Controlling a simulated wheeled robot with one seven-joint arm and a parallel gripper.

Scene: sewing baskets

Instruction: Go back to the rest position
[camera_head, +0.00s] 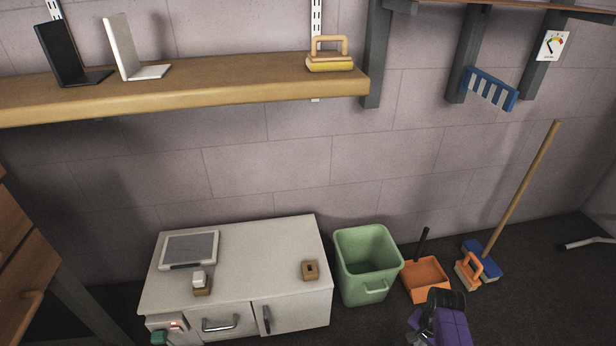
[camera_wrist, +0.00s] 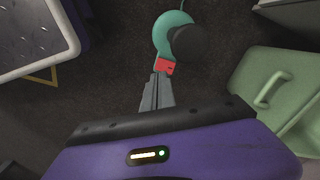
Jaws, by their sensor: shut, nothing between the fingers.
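My gripper (camera_wrist: 157,80) is in the wrist view, its two grey fingers together with nothing held between them. The fingertips appear just below a small red part of a teal round object (camera_wrist: 165,35) with a dark knob, over the dark floor. I cannot tell whether they touch it. In the head view, purple and black parts of my arm show at the bottom, in front of the orange dustpan; the fingertips cannot be made out there.
A green bin (camera_head: 352,280) stands right of a white cabinet (camera_head: 255,265). An orange dustpan (camera_head: 425,278) and a broom (camera_head: 520,185) are further right. A wooden shelf (camera_head: 200,92) spans the wall above. Dark floor is open at the lower right.

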